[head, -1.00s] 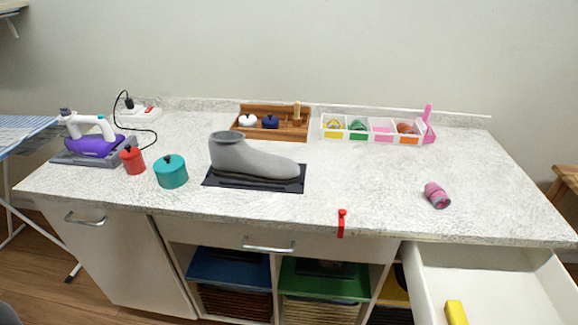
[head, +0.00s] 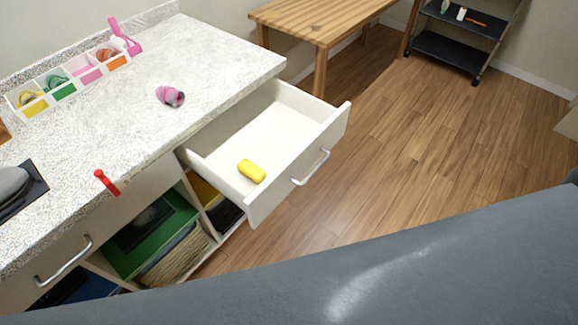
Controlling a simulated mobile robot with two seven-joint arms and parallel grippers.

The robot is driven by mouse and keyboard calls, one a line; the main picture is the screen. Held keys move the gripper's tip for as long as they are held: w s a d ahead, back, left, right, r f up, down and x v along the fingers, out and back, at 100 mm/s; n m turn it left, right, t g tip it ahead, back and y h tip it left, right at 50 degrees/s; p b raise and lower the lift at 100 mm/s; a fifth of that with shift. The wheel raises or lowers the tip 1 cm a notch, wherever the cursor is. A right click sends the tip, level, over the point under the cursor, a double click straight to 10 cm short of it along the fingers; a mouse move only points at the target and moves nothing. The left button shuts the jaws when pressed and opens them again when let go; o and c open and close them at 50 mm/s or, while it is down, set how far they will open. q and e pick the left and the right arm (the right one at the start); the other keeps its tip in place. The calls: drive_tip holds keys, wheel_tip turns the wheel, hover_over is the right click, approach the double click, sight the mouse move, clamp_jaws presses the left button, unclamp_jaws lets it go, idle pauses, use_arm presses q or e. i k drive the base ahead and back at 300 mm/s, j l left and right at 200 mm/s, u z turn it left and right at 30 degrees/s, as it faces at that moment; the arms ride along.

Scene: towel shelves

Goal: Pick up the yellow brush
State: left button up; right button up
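A small yellow block-like object (head: 251,171) lies in the open white drawer (head: 297,133), near the drawer's front left corner. It may be the yellow brush, but I cannot make out bristles or a handle. Neither gripper shows in the head view. A large grey surface, which seems to be part of my own body, fills the bottom right of the view.
The drawer juts out from under the speckled counter (head: 205,60). On the counter are a pink-grey roll (head: 170,96), a red clip (head: 106,182) and a divided white tray (head: 62,93). A wooden table (head: 318,22) and black cart (head: 450,53) stand behind. Floor right of the drawer is clear.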

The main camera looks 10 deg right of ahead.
sight(251, 171)
drive_tip(key=i+l+u, duration=0.1)
drive_tip(key=l+u, duration=0.3)
drive_tip(key=i+l+u, duration=0.1)
drive_tip(key=l+u, duration=0.15)
drive_tip(key=u, duration=0.15)
drive_tip(key=l+u, duration=0.35)
drive_tip(key=l+z, duration=0.2)
drive_tip(key=j+u, duration=0.25)
